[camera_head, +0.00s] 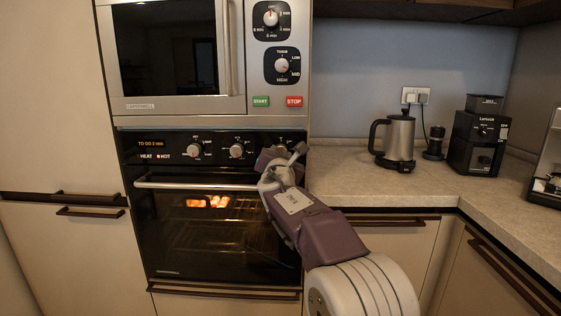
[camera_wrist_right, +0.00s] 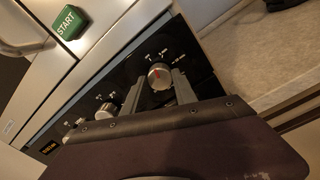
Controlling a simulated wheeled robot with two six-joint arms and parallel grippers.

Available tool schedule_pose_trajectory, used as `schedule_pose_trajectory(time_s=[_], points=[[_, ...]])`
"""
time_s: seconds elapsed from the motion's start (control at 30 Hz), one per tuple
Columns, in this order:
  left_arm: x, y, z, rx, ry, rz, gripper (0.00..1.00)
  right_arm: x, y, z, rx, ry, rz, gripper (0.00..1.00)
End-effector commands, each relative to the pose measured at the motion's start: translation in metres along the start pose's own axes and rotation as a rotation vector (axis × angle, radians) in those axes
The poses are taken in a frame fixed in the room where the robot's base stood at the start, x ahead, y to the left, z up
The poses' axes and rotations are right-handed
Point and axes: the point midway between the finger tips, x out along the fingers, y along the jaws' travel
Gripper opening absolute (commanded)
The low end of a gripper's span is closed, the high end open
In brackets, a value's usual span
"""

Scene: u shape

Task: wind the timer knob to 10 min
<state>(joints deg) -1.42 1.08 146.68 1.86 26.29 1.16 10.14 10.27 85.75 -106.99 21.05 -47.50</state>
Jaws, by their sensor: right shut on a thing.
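The oven (camera_head: 215,240) has a black control panel with several silver knobs. Its display (camera_head: 151,144) seems to read "TO GO 3 min", with HEAT and HOT lamps below. My right gripper (camera_head: 281,157) is at the rightmost knob and covers it in the head view. In the right wrist view the timer knob (camera_wrist_right: 160,76) is round and silver with a red mark near its top. The fingers of my right gripper (camera_wrist_right: 164,84) are on both sides of it, shut on it. The small scale print around it is hard to read. My left gripper is not in view.
The oven handle (camera_head: 195,184) runs just below the panel. A microwave (camera_head: 180,105) with its own knobs and START and STOP buttons is above. A kettle (camera_head: 397,139) and a black coffee grinder (camera_head: 478,140) stand on the counter at the right.

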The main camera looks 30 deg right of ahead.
Motion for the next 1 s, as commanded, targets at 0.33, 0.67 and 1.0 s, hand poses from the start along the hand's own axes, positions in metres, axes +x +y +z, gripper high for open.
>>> schedule_pose_trajectory(time_s=[0.33,0.67,1.0], points=[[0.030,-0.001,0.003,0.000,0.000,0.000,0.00,0.000,-0.001,-0.004,0.329,-0.008,0.002,0.00],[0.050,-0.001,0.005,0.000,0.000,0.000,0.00,0.000,-0.001,-0.004,0.643,-0.014,0.003,0.00],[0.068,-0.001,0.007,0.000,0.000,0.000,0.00,0.000,-0.001,-0.003,0.960,-0.022,0.003,0.00]])
